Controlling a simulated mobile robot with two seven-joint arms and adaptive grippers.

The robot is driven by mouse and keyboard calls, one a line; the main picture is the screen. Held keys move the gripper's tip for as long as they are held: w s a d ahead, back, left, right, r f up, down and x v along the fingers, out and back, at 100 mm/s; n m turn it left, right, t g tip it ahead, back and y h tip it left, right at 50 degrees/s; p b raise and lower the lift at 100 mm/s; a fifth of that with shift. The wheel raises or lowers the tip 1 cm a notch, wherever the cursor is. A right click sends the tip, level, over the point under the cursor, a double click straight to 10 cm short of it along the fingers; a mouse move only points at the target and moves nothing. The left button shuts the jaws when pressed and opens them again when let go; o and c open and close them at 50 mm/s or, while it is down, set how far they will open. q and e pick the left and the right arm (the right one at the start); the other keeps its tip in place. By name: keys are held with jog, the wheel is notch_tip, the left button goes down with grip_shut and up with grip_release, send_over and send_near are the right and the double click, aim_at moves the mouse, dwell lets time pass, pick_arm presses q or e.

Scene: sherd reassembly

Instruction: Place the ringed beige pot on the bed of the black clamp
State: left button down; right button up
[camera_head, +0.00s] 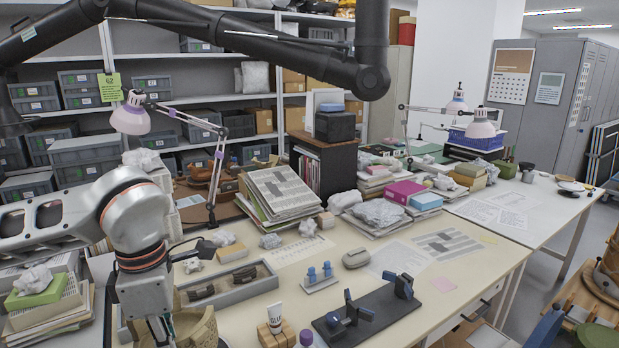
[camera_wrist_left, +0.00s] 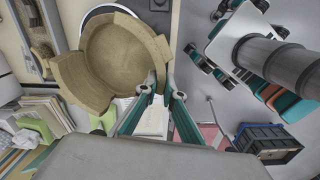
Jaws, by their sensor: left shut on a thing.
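The beige pot (camera_head: 203,330) is at the bottom edge of the head view, partly cut off and partly behind my left gripper. In the left wrist view, the pot (camera_wrist_left: 112,62) shows its round hollow inside and a broken, stepped wall. My left gripper (camera_wrist_left: 162,94) is shut on the pot's wall at its right side; in the head view the gripper (camera_head: 160,332) points down beside the pot. The black clamp (camera_head: 372,318) lies on the table to the right, with a flat bed and upright dark-blue jaws, nothing on it. My right gripper is out of view.
A grey tray (camera_head: 262,283) with dark sherds lies behind the pot. A glue tube (camera_head: 274,316) on a wooden block stands between pot and clamp. A small stand with blue pieces (camera_head: 319,272) and a grey mouse-like object (camera_head: 356,258) lie behind the clamp. A lamp (camera_head: 131,116) stands behind my arm.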

pick_arm(q)
jog(key=m, duration=0.2)
jog(key=f+m, duration=0.1)
jog(key=m, duration=0.1)
jog(key=f+m, duration=0.1)
jog(key=m, duration=0.1)
jog(key=shift+w+a, duration=0.25)
jog(key=shift+w, duration=0.15)
jog(key=m, duration=0.1)
jog(key=f+m, duration=0.1)
jog(key=m, duration=0.3)
jog(key=shift+w+a+f, duration=0.15)
jog(key=shift+w+f, duration=0.05)
jog(key=shift+f, duration=0.05)
jog(key=m, duration=0.2)
jog(key=f+m, duration=0.1)
jog(key=m, duration=0.1)
jog(key=f+m, duration=0.1)
jog(key=m, duration=0.1)
jog(key=shift+w+a, duration=0.2)
jog(key=shift+a, duration=0.1)
jog(key=m, duration=0.1)
jog(key=f+m, duration=0.1)
jog(key=m, duration=0.3)
jog(key=shift+w+a+f, duration=0.15)
jog(key=shift+a+f, duration=0.05)
jog(key=shift+f, duration=0.15)
